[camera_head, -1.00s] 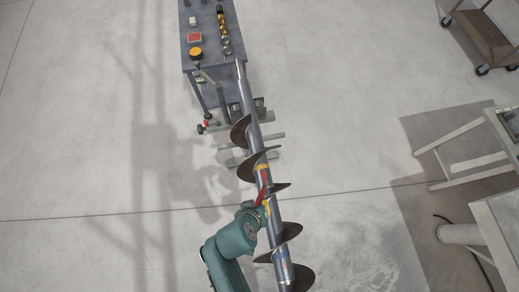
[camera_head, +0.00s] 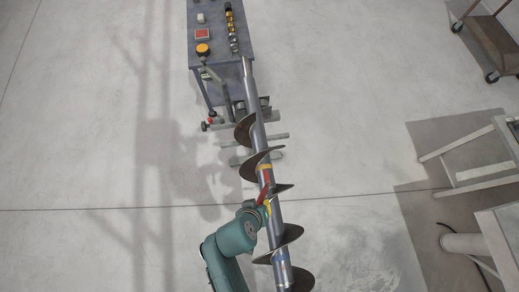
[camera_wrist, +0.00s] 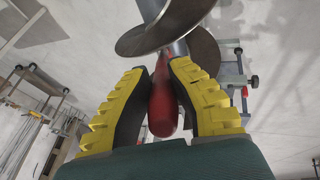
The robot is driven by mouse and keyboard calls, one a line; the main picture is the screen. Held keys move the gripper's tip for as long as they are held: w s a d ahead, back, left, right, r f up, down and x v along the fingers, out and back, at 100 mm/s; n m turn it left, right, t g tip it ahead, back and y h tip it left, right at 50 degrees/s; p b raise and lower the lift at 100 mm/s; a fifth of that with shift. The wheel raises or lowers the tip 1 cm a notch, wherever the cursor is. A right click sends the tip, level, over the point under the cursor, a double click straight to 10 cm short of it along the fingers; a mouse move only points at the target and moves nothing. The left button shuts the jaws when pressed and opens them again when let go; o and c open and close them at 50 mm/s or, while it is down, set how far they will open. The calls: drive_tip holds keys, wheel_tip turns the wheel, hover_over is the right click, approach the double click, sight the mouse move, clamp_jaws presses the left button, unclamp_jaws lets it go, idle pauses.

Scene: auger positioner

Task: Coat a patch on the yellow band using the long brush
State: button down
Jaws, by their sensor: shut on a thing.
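A long grey auger (camera_head: 279,218) with dark spiral flights runs diagonally through the head view. My gripper (camera_head: 266,206) is beside the shaft, below this band in the picture. It is shut on the red handle of the brush (camera_head: 266,190), whose far end reaches close to the band. In the wrist view the red handle (camera_wrist: 163,103) lies between my yellow-padded fingers (camera_wrist: 162,72), pointing at the shaft and a flight. The bristles are hidden, so I cannot tell whether they touch the band.
A grey table (camera_head: 221,66) at the top holds a red-and-white box (camera_head: 202,34), a yellow-topped item (camera_head: 203,50) and a row of small items. Auger flights (camera_head: 257,160) stick out close to my gripper. A stand (camera_head: 487,150) is at right; the left floor is clear.

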drive_tip(key=shift+s+r+p, duration=0.15)
drive_tip(key=shift+r+p, duration=0.25)
drive_tip(key=shift+r, duration=0.25)
drive_tip(key=shift+s+r+p, duration=0.15)
drive_tip(key=shift+r+p, duration=0.25)
drive_tip(key=shift+r, duration=0.2)
drive_tip(key=shift+r+p, duration=0.65)
drive_tip(key=shift+p, duration=0.1)
drive_tip(key=shift+w+r, duration=0.1)
drive_tip(key=shift+r, duration=2.1)
